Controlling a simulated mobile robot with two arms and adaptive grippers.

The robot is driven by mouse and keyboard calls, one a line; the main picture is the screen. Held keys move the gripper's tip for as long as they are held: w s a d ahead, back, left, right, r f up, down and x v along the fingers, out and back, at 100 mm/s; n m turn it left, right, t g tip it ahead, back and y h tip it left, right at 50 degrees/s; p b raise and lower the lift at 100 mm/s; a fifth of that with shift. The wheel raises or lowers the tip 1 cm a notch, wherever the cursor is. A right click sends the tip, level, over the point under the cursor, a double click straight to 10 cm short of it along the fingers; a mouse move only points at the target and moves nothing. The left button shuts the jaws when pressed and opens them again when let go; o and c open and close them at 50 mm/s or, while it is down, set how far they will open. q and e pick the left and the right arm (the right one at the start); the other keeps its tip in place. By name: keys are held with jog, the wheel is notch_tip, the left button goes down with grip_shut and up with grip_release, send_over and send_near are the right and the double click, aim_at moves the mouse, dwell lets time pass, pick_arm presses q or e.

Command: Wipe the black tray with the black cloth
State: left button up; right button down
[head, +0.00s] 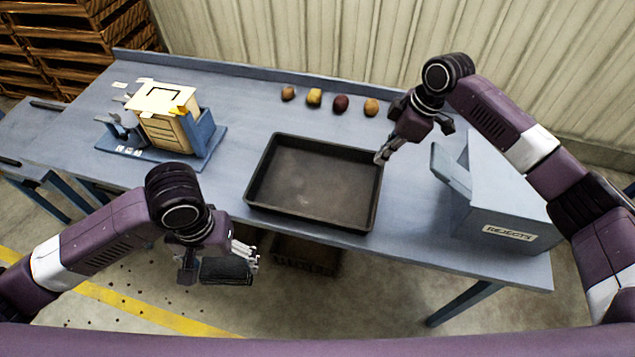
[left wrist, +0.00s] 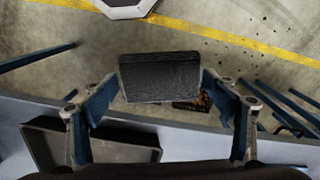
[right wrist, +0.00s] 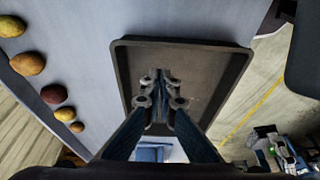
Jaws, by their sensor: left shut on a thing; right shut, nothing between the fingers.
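The black tray (head: 315,185) lies on the blue-grey table, empty, with a brownish, dusty-looking floor. It also shows in the left wrist view (left wrist: 95,143) and the right wrist view (right wrist: 195,65). My left gripper (head: 252,262) is shut on the black cloth (head: 226,271), in front of the table's near edge and apart from the tray. In the left wrist view the cloth (left wrist: 160,78) looks like a dark block between the fingers. My right gripper (head: 382,157) is shut and empty at the tray's right rim; in the right wrist view its fingertips overlap the tray. Contact is unclear.
Several potatoes (head: 341,103) stand in a row behind the tray. A cream box device (head: 165,115) on a blue base is at the left. A blue-grey REJECTS bin (head: 505,215) is at the right. A dark crate (head: 305,254) is below the table.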

jog(key=v, duration=1.2)
jog(key=shift+s+d+f, duration=0.1)
